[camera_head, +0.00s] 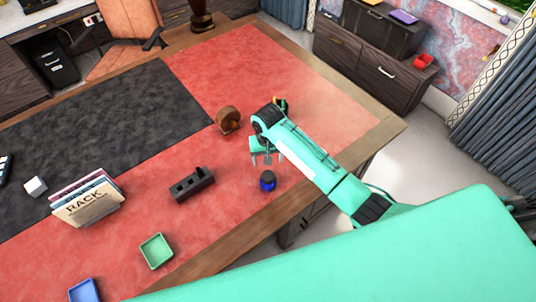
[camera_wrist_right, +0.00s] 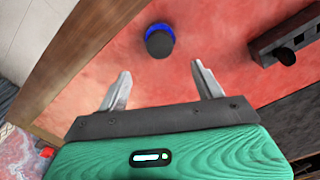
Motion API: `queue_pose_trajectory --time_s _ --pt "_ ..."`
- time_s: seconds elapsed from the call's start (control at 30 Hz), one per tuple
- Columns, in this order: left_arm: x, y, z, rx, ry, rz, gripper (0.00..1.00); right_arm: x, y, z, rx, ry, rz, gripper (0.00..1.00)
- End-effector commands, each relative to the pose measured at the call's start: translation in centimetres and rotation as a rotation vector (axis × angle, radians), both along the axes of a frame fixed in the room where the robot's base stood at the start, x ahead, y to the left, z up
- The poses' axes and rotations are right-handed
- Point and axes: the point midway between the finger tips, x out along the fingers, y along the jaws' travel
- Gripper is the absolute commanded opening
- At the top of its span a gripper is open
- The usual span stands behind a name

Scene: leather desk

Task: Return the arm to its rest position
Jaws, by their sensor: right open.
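My right arm reaches in from the right over the desk in the head view. Its gripper (camera_head: 267,159) is open and empty above the red leather, with its fingers pointing down. In the right wrist view the gripper (camera_wrist_right: 163,90) shows two spread fingers with nothing between them. A small blue and black round object (camera_head: 267,181) stands on the desk just in front of the fingertips; it also shows in the right wrist view (camera_wrist_right: 160,41), beyond the fingers and apart from them. My left gripper is not in view.
A dark block with holes and a peg (camera_head: 192,185) lies left of the gripper. A round brown wooden object (camera_head: 228,120) and a small dark holder (camera_head: 281,105) stand near the arm. A file rack (camera_head: 88,205), green tray (camera_head: 156,251) and blue tray (camera_head: 84,291) are at left.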

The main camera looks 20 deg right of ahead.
Motion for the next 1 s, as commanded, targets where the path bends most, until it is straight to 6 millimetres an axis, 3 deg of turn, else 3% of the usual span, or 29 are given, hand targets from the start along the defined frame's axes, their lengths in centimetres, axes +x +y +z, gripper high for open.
queue_pose_trajectory --time_s 0.3,0.63,0.77,1.0 --pt "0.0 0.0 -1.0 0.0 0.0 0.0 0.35 0.0 0.0 3.1 0.0 0.0 0.0 0.68" --pt "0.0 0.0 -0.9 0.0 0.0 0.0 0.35 -0.6 0.1 3.0 0.005 -0.002 0.008 0.68" --pt "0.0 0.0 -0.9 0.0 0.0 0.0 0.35 -2.9 0.6 2.1 0.03 -0.018 0.046 0.68" --pt "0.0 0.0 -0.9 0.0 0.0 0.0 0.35 -10.1 0.8 0.8 0.085 -0.094 0.142 0.68"
